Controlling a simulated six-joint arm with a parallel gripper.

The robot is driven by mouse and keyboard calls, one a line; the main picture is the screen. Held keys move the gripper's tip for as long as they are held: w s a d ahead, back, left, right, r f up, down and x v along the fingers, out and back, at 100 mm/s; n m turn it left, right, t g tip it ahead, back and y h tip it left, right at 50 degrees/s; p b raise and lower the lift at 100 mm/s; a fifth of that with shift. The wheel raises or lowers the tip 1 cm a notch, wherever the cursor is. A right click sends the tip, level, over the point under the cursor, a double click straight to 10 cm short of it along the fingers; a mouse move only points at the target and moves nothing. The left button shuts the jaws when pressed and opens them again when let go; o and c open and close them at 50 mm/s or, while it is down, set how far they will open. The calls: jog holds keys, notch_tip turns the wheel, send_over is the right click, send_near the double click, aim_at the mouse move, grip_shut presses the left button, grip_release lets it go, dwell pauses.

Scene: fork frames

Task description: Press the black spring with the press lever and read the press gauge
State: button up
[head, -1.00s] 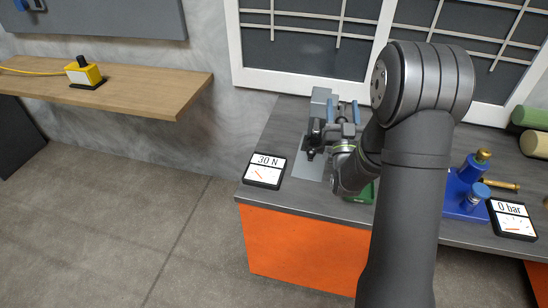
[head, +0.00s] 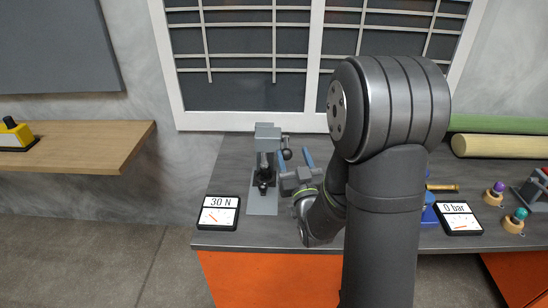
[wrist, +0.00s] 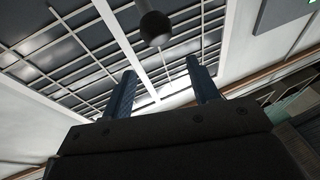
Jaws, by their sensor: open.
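The grey press (head: 267,142) stands on a light base plate on the bench. A black part (head: 263,184) sits low under its ram; it is too small to tell the spring from the press parts. The lever's round black knob (head: 287,154) is at the press's right side, and shows above the fingers in the wrist view (wrist: 155,28). My gripper (head: 296,149) is open, its blue fingers pointing up close to the knob. In the wrist view the gripper (wrist: 162,72) has nothing between its fingers. The press gauge (head: 219,212) reads 30 N.
Knobbed items (head: 494,194) and rolls (head: 500,146) lie farther right. A window with bars (head: 245,60) stands behind the bench. A wooden shelf (head: 95,150) is at the left.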

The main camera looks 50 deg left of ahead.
aim_at(284, 150)
jog(key=s+d+f+n+g+h, duration=0.1)
jog(key=s+d+f+g+h, duration=0.15)
jog(key=s+d, duration=0.4)
jog(key=shift+t, duration=0.35)
jog(key=x, duration=0.5)
jog(key=w+x, duration=0.1)
jog(key=x, duration=0.4)
jog(key=d+x, duration=0.1)
jog(key=x, duration=0.5)
jog(key=shift+w+a, duration=0.15)
jog(key=shift+w, duration=0.2)
grip_shut()
